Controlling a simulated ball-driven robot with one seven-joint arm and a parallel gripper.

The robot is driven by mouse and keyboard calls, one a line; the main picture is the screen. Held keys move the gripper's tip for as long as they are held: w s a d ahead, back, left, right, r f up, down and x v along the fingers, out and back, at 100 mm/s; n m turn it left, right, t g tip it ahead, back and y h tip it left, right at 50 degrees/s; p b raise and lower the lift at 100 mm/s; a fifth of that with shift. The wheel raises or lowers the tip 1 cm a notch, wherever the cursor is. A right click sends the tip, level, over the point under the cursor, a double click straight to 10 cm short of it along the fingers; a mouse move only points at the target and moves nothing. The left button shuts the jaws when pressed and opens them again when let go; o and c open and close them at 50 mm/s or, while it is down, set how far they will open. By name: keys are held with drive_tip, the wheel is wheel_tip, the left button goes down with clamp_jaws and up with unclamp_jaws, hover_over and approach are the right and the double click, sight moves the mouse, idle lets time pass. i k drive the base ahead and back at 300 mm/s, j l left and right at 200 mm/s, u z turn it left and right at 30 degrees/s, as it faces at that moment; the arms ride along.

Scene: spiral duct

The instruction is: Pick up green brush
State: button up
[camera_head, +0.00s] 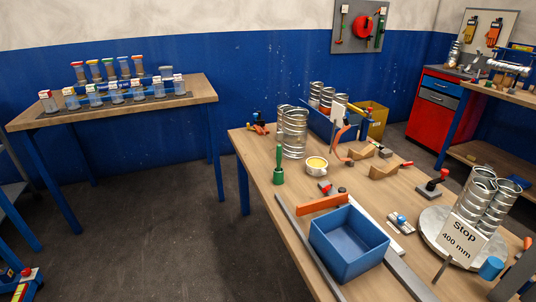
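The green brush (279,166) stands upright on the near left part of the wooden workbench (258,154). Its thin handle points up and its thicker end is on the bench top. It stands left of a cup with yellow contents (317,166) and in front of a stack of metal spiral duct rings (293,134), with a small gap to the cup. Nothing hides it. My gripper is not in view.
A blue open box (348,243), an orange-handled tool (322,204) and a long metal strip (305,245) lie nearer on the bench. Duct pieces with a stop sign (462,236) are at right. A second table (112,110) holds jars. Grey floor (165,220) between them is clear.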

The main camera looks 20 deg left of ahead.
sight(279, 149)
drive_tip(key=i+j, duration=0.2)
drive_tip(key=i+j+z, duration=0.1)
drive_tip(key=j, duration=0.3)
drive_tip(key=i+j, duration=0.25)
drive_tip(key=i+j+z, duration=0.1)
drive_tip(key=j, duration=0.3)
drive_tip(key=i+j+z, duration=0.1)
drive_tip(key=j, duration=0.25)
drive_tip(key=i+j, duration=0.25)
drive_tip(key=i+j+z, duration=0.1)
drive_tip(key=j, duration=0.35)
drive_tip(key=i, duration=0.05)
